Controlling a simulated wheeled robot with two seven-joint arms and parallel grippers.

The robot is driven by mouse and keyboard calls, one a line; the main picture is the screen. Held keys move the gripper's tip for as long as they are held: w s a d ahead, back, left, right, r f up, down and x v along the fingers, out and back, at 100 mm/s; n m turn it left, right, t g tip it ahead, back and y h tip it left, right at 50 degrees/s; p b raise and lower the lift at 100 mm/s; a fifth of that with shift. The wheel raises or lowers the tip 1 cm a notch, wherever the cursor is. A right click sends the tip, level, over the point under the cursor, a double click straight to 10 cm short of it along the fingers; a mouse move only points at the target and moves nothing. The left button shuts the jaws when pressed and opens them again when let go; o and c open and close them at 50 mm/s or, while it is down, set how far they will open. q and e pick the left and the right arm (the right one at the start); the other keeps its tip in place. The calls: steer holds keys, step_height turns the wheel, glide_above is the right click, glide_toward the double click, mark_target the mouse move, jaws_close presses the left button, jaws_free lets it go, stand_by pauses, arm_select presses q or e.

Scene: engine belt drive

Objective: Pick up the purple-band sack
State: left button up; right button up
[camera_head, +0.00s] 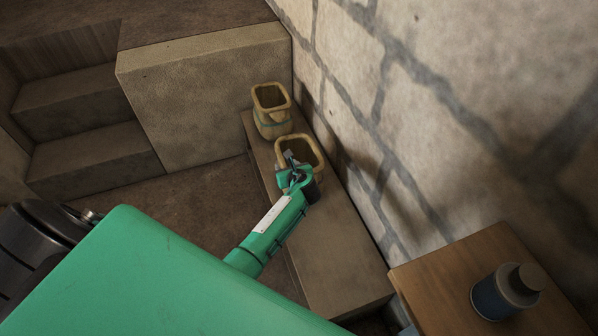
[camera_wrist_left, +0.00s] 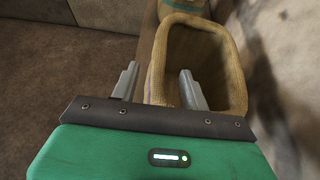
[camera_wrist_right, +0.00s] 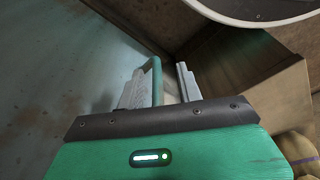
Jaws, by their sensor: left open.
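A tan woven sack (camera_head: 315,147) with a wide open mouth stands upright on the stone ledge. A tan object (camera_wrist_right: 300,148) with a faint purplish line shows at the lower right there.
A second tan sack (camera_head: 271,118) with a teal band stands behind on the ledge (camera_head: 335,245). A stone wall (camera_head: 480,100) runs close along the right. A wooden surface (camera_head: 440,290) with a blue-grey canister (camera_head: 497,296) is at front right. Steps (camera_head: 90,150) are at left.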

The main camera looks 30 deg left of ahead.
mark_target(284, 163)
arm_select(q)
steer(key=x, duration=0.4)
steer(key=shift+s+f+b, duration=0.1)
steer(key=shift+f+b, duration=0.05)
steer(key=shift+b, duration=0.25)
arm_select(e)
steer(key=r, duration=0.3)
steer(key=shift+w+a, duration=0.15)
steer(key=shift+w, duration=0.15)
arm_select(q)
steer(key=shift+c, duration=0.5)
jaws_close()
